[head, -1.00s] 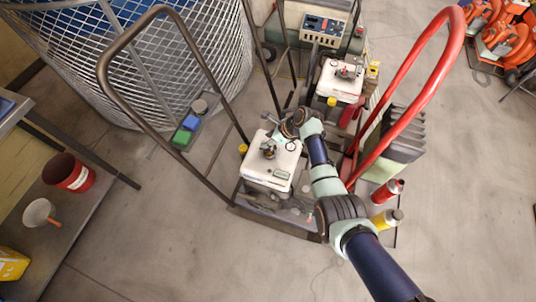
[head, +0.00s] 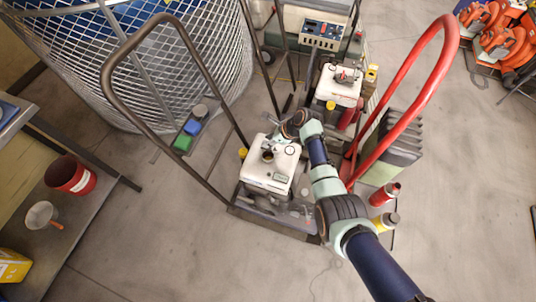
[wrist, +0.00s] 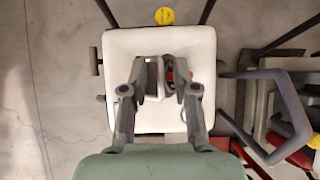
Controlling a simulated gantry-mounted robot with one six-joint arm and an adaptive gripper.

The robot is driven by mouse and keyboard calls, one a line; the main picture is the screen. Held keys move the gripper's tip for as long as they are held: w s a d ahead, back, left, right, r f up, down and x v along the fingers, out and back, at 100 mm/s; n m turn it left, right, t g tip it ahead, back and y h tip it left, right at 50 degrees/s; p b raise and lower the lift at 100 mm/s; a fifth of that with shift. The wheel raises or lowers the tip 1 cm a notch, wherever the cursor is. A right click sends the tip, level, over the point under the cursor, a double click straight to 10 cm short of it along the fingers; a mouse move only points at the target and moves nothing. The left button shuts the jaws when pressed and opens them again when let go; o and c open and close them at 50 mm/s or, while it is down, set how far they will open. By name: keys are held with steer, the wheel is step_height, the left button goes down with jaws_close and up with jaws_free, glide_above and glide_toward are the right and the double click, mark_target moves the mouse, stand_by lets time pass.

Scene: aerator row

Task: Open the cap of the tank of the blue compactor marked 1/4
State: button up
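The white tank (head: 269,179) stands on the nearer machine, inside its brown tubular handle. A dark round fitting (head: 267,156) shows on its top; I cannot tell whether it is a cap or an uncovered opening. My gripper (head: 278,142) is just above and behind this fitting. In the wrist view, my gripper (wrist: 162,80) is over the white top (wrist: 199,50). Its fingers stand apart, with a thin pale upright piece (wrist: 159,80) between them; whether they grip it is unclear. A dark round part with some red is partly hidden by the right finger. No 1/4 mark is readable.
A second white tank (head: 338,86) stands behind. The brown handle (head: 104,75) rises left of my arm and a red handle (head: 416,85) right. A wire mesh basket (head: 205,60) is at the back left. A yellow disc (wrist: 165,16) lies just beyond the tank.

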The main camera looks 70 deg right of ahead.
steer(key=r+p, duration=0.3)
steer(key=a+r+p, duration=0.1)
steer(key=r+p, duration=0.1)
steer(key=shift+w+r, duration=0.1)
steer(key=shift+r, duration=0.1)
stand_by(0.9)
